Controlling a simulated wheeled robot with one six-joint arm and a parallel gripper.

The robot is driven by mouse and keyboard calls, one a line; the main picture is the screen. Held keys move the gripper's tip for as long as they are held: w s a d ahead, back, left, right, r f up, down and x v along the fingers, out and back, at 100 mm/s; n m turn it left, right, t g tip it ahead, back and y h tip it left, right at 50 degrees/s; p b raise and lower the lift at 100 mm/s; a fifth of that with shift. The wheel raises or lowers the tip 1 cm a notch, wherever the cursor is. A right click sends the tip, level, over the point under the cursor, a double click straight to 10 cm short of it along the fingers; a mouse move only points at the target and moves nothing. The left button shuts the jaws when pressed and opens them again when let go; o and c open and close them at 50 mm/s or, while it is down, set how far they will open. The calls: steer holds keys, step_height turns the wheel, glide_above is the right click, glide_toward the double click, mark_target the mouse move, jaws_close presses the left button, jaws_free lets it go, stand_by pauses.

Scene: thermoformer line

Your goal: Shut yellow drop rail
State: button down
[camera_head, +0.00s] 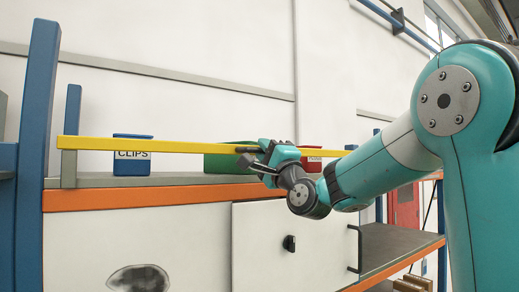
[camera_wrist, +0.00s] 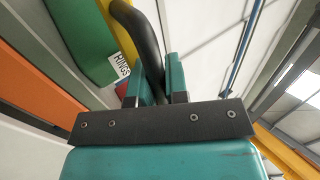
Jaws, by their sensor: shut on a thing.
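The yellow drop rail (camera_head: 170,145) runs nearly level across the front of the shelf in the head view, above its orange edge. Its left end is at a short grey upright (camera_head: 69,168) beside the left post; I cannot tell whether it rests in it. My gripper (camera_head: 258,155) is at the middle of the rail. In the wrist view the rail (camera_wrist: 116,25) passes behind a curved black handle (camera_wrist: 140,28). My gripper (camera_wrist: 160,75) is shut on this handle, with one teal finger on each side. My fingers hide the handle's lower part.
On the shelf (camera_head: 180,179) behind the rail stand a blue CLIPS bin (camera_head: 132,167), a green bin (camera_head: 222,162) and a red bin (camera_head: 313,167). A blue post (camera_head: 38,150) stands at left. Below is a white cabinet door (camera_head: 260,265) with a black knob (camera_head: 289,243).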

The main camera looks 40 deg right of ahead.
steer(key=shift+f, duration=0.15)
steer(key=c, duration=1.1)
jaws_free()
steer(key=shift+w, duration=0.1)
steer(key=shift+h, duration=0.3)
steer(key=shift+b+v, duration=4.55)
steer(key=shift+v, duration=4.2)
steer(key=shift+d, duration=0.1)
